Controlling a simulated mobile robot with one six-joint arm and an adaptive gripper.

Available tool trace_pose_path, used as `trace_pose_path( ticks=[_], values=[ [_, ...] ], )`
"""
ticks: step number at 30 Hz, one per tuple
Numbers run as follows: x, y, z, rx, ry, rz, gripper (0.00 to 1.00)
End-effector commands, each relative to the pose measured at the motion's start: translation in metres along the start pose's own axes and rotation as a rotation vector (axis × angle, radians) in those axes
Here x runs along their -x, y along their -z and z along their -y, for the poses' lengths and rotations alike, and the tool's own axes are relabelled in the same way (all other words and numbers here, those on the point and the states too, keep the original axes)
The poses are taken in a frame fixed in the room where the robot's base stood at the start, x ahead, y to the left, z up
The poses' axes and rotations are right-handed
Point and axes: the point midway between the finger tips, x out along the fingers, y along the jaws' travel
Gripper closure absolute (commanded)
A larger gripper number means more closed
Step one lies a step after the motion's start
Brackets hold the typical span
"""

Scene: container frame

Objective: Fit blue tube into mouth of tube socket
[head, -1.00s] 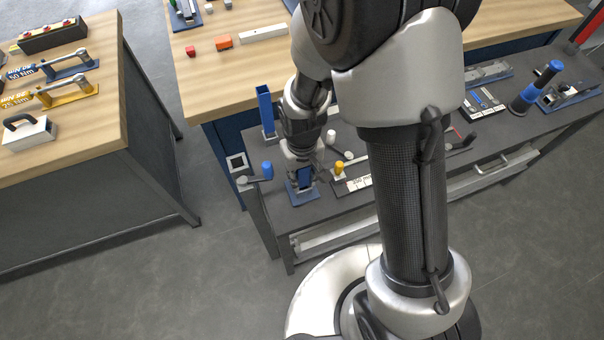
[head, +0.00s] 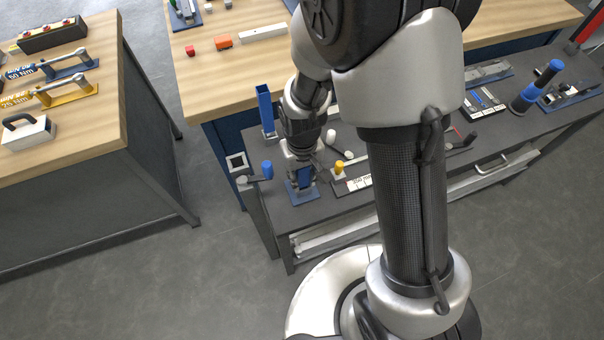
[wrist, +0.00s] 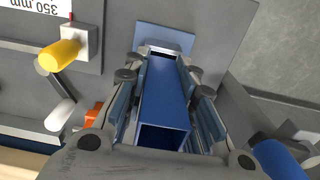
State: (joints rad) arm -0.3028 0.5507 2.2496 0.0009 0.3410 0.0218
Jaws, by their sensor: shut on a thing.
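The blue tube (wrist: 165,92) is a hollow square tube, with its open near end facing the wrist camera. My gripper (wrist: 163,98) is shut on it, with a finger on each side. In the head view my gripper (head: 303,168) holds the tube (head: 304,174) over a blue base plate (head: 297,194) at the bench's near left corner. In the wrist view the grey tube socket (wrist: 172,48) shows on that plate (wrist: 165,35), at the tube's far end. A dark gap shows at its mouth. I cannot tell whether the tube's end is inside.
A taller blue square tube (head: 265,106) stands upright behind my gripper. A blue cylinder (head: 267,169) is at the left bench edge. A yellow knob (head: 339,167) on a fixture and a white-ended lever (wrist: 60,115) lie close beside my gripper. The floor left of the bench is clear.

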Motion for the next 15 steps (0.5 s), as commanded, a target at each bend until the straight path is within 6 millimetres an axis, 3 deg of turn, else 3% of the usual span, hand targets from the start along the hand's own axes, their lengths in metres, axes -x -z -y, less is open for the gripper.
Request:
trace_pose_path(
  ticks=[15],
  values=[
    [-0.014,0.0,0.0,0.0,0.0,0.0,1.0]
  ],
)
